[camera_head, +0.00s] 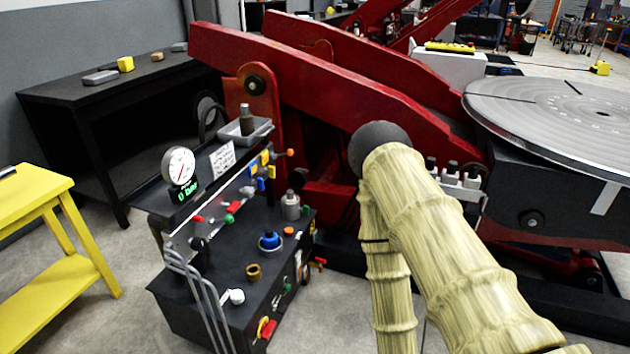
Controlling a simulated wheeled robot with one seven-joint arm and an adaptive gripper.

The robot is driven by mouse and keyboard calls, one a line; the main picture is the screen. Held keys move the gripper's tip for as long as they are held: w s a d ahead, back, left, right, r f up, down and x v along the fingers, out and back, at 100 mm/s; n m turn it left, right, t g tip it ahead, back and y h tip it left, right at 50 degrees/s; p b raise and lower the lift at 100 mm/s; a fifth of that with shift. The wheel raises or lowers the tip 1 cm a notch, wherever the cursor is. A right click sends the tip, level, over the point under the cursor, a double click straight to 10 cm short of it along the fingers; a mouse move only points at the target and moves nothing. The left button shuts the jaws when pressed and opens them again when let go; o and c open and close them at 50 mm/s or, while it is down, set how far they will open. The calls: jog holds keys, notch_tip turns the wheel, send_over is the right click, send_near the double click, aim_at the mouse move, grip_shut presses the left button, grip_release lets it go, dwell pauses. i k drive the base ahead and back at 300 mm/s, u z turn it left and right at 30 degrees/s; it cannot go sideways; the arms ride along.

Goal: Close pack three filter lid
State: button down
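The hydraulic pack (190,295) is a black cabinet with fittings on its top, left of centre. On its top stand a blue round cap (270,241), a brass ring-shaped fitting (253,271), a white round piece with a short stem (232,297) and a grey metal cylinder (290,205). I cannot tell which of these is the filter lid, or whether a lid stands open. I see no label reading pack three. My arm, in a beige sleeve, rises at the right and bends down at a dark elbow. My gripper is not visible.
A gauge (179,166) reading 0 bar and a panel of coloured valves (240,195) rise along the pack's back. A yellow table (40,205) stands left, a black bench (75,110) behind. Red positioner arms (330,70) and a round table (560,110) fill the right.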

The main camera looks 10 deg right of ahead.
aim_at(297, 179)
jog(key=z, duration=0.75)
jog(key=i, duration=1.2)
jog(key=u, duration=0.9)
